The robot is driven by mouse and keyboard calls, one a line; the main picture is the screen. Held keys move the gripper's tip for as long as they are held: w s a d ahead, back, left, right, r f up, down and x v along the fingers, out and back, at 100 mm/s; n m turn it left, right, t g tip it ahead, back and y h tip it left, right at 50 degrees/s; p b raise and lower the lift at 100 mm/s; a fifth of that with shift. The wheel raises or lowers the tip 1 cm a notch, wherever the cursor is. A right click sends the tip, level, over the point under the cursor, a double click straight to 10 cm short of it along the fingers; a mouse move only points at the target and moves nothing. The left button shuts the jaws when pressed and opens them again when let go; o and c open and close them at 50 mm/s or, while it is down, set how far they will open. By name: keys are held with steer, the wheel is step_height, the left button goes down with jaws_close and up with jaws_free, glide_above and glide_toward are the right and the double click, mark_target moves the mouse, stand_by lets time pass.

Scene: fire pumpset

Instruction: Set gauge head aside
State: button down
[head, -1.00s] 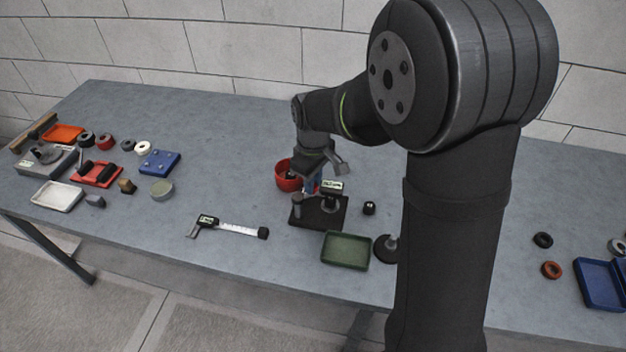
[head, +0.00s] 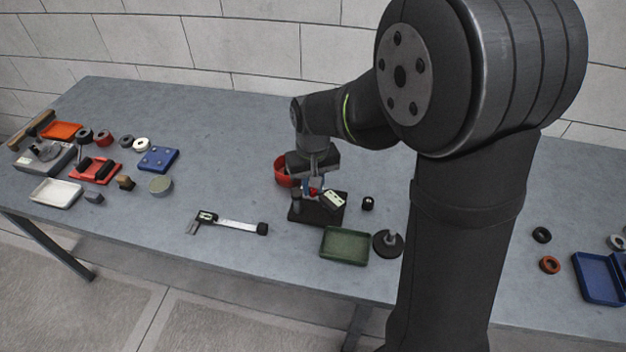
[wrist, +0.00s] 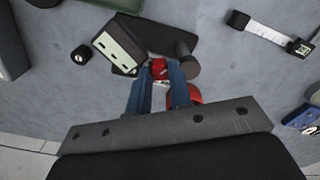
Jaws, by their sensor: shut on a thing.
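The gauge head (head: 333,201) is a dark box with a cream face, and it also shows in the wrist view (wrist: 117,48). It is tilted above the dark stand base (head: 305,214). My gripper (head: 314,189) comes down over the stand. In the wrist view its blue fingers (wrist: 165,68) are closed around a small red part beside the gauge head's box. A dark cylindrical post (wrist: 189,66) stands just right of the fingertips. Whether the gauge head still touches the stand cannot be told.
A red bowl (head: 283,172) sits close behind the gripper. A green tray (head: 344,243), a black disc with a stem (head: 388,245) and a small black knob (head: 368,203) lie nearby. A caliper (head: 228,223) lies left. The table between caliper and blue block (head: 158,159) is mostly clear.

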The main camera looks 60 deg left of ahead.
steer(key=shift+s+d+m, duration=0.2)
steer(key=shift+s+m, duration=0.25)
steer(key=shift+m, duration=1)
steer(key=shift+s+d+m, duration=0.15)
steer(key=shift+s+m, duration=0.35)
steer(key=shift+m, duration=0.9)
steer(key=shift+s+d+m, duration=0.2)
steer(key=shift+s+m, duration=0.25)
steer(key=shift+m, duration=1)
steer(key=c, duration=1.3)
jaws_free()
step_height(320, 180, up, 17)
steer(key=shift+r, duration=0.2)
